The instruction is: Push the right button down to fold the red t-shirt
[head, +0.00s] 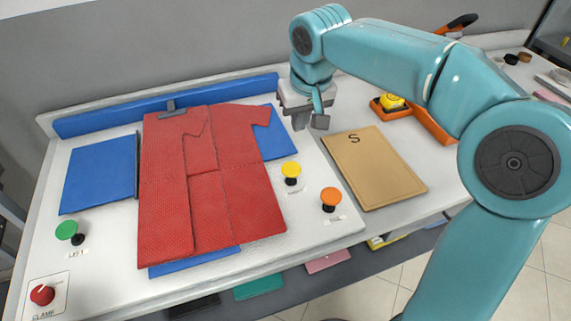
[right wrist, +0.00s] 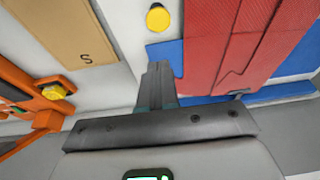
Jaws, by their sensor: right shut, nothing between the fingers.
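The red t-shirt (head: 210,205) lies partly folded on the folding board's blue panels (head: 98,175), under a small dark clamp (head: 170,108) at its collar. A yellow button (head: 291,170) and an orange button (head: 330,196) stand upright right of the shirt; their labels are too small to read. A green button (head: 67,231) labelled LEFT stands at the left. My right gripper (head: 299,122) is shut and empty, above the board's back right, behind the yellow button and apart from it. The right wrist view shows its closed fingers (right wrist: 157,82), the yellow button (right wrist: 157,18) and the shirt (right wrist: 235,50). My left gripper is out of view.
A red CLAMP knob (head: 43,294) sits at the front left. A tan board marked S (head: 372,165) lies right of the orange button. Coloured items lie on a shelf below.

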